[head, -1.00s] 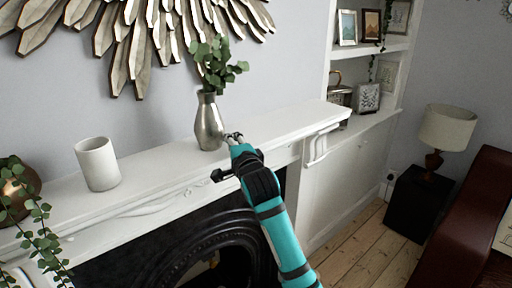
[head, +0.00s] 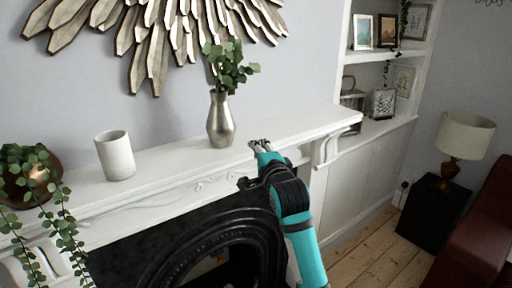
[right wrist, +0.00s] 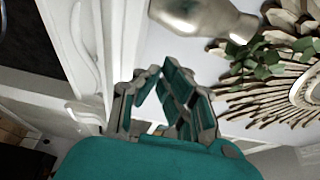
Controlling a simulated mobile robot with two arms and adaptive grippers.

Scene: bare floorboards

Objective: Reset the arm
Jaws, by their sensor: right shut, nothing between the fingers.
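My right gripper (head: 260,143) is at the front edge of the white mantelpiece (head: 290,125), to the right of and in front of a silver vase (head: 220,120) with green leaves. It is shut and empty, apart from the vase. In the right wrist view my right gripper (right wrist: 165,75) shows its fingers close up, and the vase (right wrist: 205,15) appears at the top beyond them. My left gripper is in neither view.
A white cup (head: 115,156) and a copper pot with a trailing plant (head: 35,175) stand on the mantel's left. The black fireplace (head: 200,245) is below. A lamp (head: 462,140) stands on a black side table (head: 432,212) at right. The mantel's right end is clear.

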